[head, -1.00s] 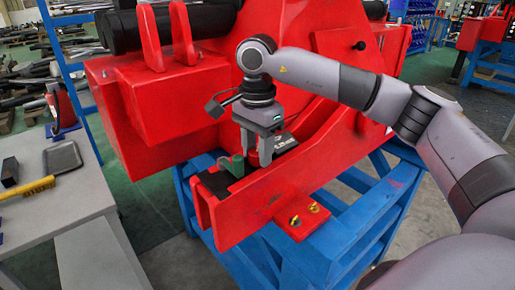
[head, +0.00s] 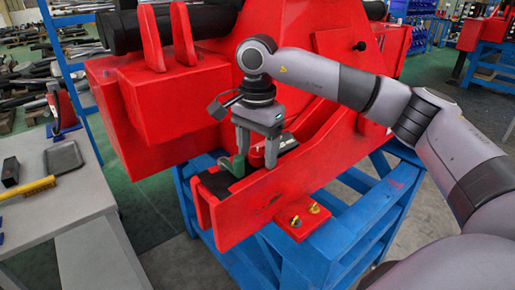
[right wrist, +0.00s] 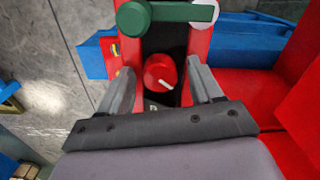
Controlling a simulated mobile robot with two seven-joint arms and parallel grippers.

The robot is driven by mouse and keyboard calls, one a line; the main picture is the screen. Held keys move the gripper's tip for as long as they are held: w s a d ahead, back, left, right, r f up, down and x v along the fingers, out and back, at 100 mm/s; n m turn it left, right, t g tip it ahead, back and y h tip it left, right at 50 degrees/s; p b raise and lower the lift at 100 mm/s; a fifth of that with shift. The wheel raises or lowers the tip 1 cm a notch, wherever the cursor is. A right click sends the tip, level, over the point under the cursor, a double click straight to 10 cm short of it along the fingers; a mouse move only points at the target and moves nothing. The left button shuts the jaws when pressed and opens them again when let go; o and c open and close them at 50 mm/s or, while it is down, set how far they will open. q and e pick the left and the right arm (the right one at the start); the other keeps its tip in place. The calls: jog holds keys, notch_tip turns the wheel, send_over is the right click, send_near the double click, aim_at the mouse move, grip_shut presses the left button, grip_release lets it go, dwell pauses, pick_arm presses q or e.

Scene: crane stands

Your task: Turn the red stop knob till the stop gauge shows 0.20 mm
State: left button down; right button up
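The red stop knob (right wrist: 160,72) carries a white pointer line, slanting to the lower right in the right wrist view. My right gripper (right wrist: 160,84) is open, with one finger on each side of the knob and visible gaps between. In the head view the right gripper (head: 257,158) points down over the red beam, and the knob shows only in part between its fingers. A green part (right wrist: 165,13) with a pale round end (right wrist: 203,12) lies beyond the knob. I cannot make out a stop gauge reading. My left gripper is not in view.
The red beam (head: 240,212) rests on a blue stand (head: 345,238). A large red housing (head: 150,125) rises close behind the gripper. At the left, a grey table (head: 70,205) holds a yellow-handled brush (head: 30,188) and a dark tray (head: 63,157).

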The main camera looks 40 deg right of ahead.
aim_at(258, 151)
jog(key=shift+r, duration=0.1)
notch_tip(258, 151, up, 7)
dwell(0.5)
dwell(0.4)
